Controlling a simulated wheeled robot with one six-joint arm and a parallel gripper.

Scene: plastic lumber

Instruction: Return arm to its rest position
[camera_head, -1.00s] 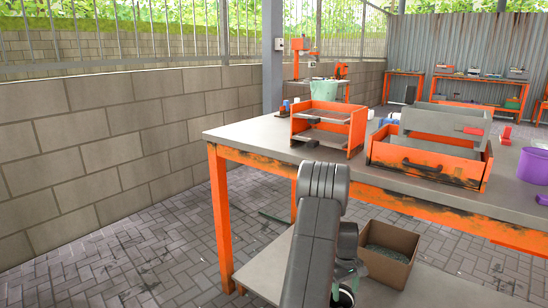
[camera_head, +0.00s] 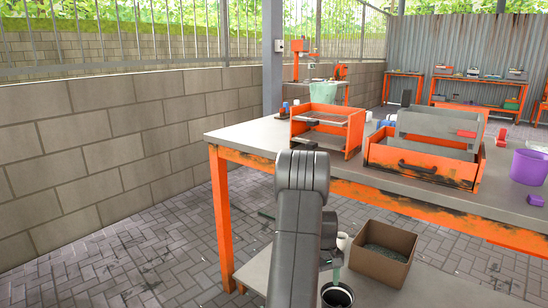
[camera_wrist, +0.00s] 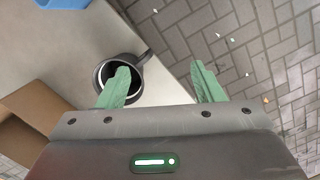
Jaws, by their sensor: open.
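My arm (camera_head: 298,215) rises in the middle of the head view, bent in front of the workbench (camera_head: 245,133). In the wrist view my gripper (camera_wrist: 164,76) has its two green fingers spread wide with nothing held between them. The fingers point over the edge of the lower shelf. The left finger overlaps a dark mug (camera_wrist: 101,73) that stands on the shelf; I cannot tell the height between them. In the head view the gripper is mostly hidden behind my arm, and the mug also shows (camera_head: 336,296) low beside the arm.
A cardboard box (camera_head: 383,252) stands on the lower shelf (camera_head: 262,270). The bench top holds an orange rack (camera_head: 327,128), an orange toolbox (camera_head: 424,158) and a purple bucket (camera_head: 528,167). A block wall (camera_head: 100,155) runs along the left, with open paving before it.

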